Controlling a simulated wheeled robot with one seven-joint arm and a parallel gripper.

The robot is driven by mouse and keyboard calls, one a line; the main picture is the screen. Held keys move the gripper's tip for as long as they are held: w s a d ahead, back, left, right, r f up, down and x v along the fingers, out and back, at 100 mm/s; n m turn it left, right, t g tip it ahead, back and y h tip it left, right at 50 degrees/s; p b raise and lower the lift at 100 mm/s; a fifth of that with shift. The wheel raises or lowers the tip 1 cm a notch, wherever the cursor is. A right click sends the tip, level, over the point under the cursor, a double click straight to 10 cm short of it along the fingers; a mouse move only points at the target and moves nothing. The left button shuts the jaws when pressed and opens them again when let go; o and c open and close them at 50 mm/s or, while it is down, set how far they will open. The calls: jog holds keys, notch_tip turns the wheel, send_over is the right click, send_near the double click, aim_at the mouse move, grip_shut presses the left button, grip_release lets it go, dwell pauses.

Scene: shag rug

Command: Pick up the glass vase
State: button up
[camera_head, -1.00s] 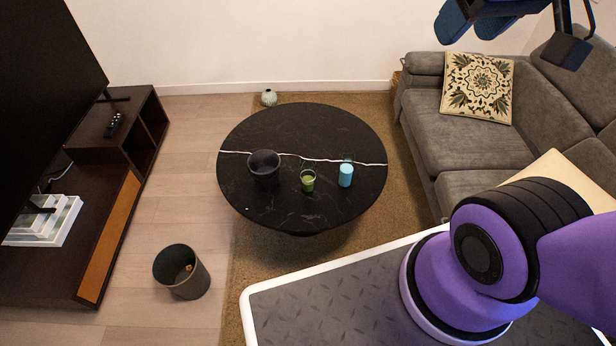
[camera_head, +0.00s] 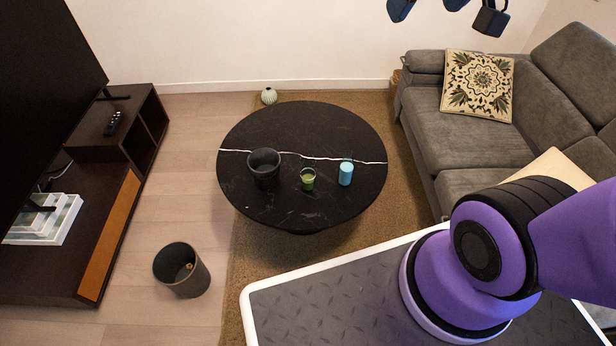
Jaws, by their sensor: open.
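A small rounded pale green vase (camera_head: 269,96) stands on the floor by the far wall, behind the round table; it looks ribbed, and I cannot tell if it is glass. On the black round table (camera_head: 300,125) stand a dark cup-like vessel (camera_head: 264,172), a green glass (camera_head: 308,179) and a light blue glass (camera_head: 346,174). My gripper (camera_head: 446,14) is at the top edge of the view, partly cut off. Its dark fingers are apart, with nothing seen between them. It is well clear of the vase and the table items.
A grey sofa (camera_head: 440,150) with a patterned cushion (camera_head: 479,85) stands at right. A dark TV stand (camera_head: 95,240) is at left, with a bin (camera_head: 181,270) on the floor near it. Bare wood floor (camera_head: 205,140) lies between the stand and the table.

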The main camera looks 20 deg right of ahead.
jog(key=w+f+n+t, duration=0.1)
jog(key=w+f, duration=0.4)
jog(key=w, duration=0.5)
jog(key=w+f+n, duration=0.1)
jog(key=w+f, duration=0.4)
jog(key=w, duration=0.6)
jog(key=w+f+n+t+y, duration=0.1)
jog(key=w+f, duration=0.5)
jog(key=f, duration=0.4)
jog(key=w+f+n+t+y, duration=0.1)
jog(key=w+f, duration=0.5)
jog(key=f, duration=0.4)
jog(key=m+t+y, duration=0.1)
jog(key=m+t, duration=0.1)
jog(key=t, duration=0.2)
send_near(311, 179)
jog(key=w, duration=0.1)
jog(key=shift+f+x, duration=0.15)
jog(key=shift+x, duration=2.7)
jog(key=shift+f+x, duration=0.1)
jog(key=shift+x, duration=2.8)
